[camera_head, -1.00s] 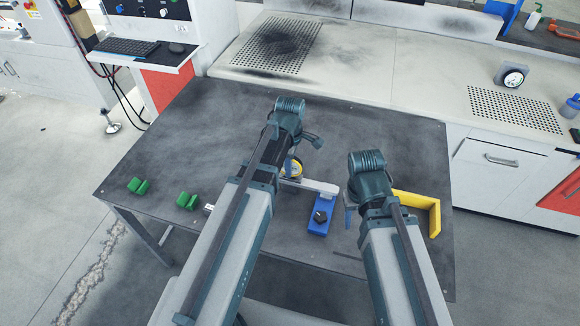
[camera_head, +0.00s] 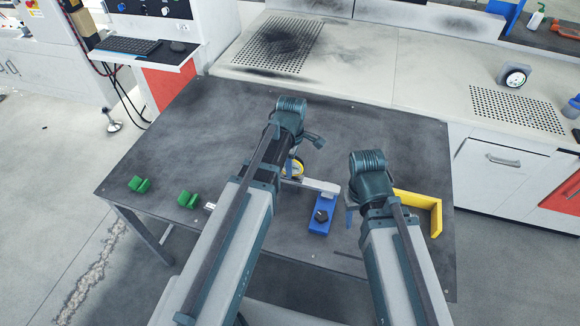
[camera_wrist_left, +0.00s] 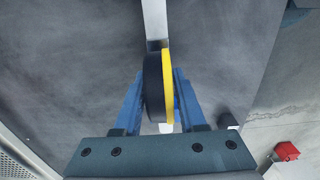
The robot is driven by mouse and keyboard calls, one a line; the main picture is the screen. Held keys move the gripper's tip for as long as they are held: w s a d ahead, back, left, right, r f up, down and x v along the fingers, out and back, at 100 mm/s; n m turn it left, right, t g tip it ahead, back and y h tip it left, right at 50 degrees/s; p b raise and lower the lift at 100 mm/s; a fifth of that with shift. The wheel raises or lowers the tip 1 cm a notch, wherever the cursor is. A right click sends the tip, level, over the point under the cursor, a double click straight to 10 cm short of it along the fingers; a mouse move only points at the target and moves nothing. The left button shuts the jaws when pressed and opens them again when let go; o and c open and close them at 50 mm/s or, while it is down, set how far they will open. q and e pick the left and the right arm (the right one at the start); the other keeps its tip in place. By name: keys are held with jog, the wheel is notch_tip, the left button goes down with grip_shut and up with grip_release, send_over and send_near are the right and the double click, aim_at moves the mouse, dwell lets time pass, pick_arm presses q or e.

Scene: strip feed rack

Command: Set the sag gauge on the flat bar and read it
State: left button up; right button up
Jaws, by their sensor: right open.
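The sag gauge is a round black disc with a yellow rim; it shows in the head view (camera_head: 297,169), partly hidden by my left arm, and in the left wrist view (camera_wrist_left: 166,90). My left gripper (camera_wrist_left: 159,78) has its blue fingers shut on either side of it. The flat bar (camera_head: 322,186) is a pale grey strip, also in the left wrist view (camera_wrist_left: 154,18), in line with the gauge. I cannot tell whether the gauge touches it. The bar's right part meets a blue block (camera_head: 320,222) with a black knob. My right gripper (camera_head: 350,215) is open, right of the blue block, mostly hidden.
A yellow angle piece (camera_head: 434,218) lies at the right, beside my right arm. A dial device (camera_head: 515,77) stands on the back counter. The table's back half is clear.

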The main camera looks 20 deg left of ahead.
pick_arm(q)
jog(key=o, duration=0.3)
jog(key=shift+r, duration=0.1)
notch_tip(320, 180, up, 14)
jog(key=p, duration=1.4)
jog(key=shift+f, duration=0.2)
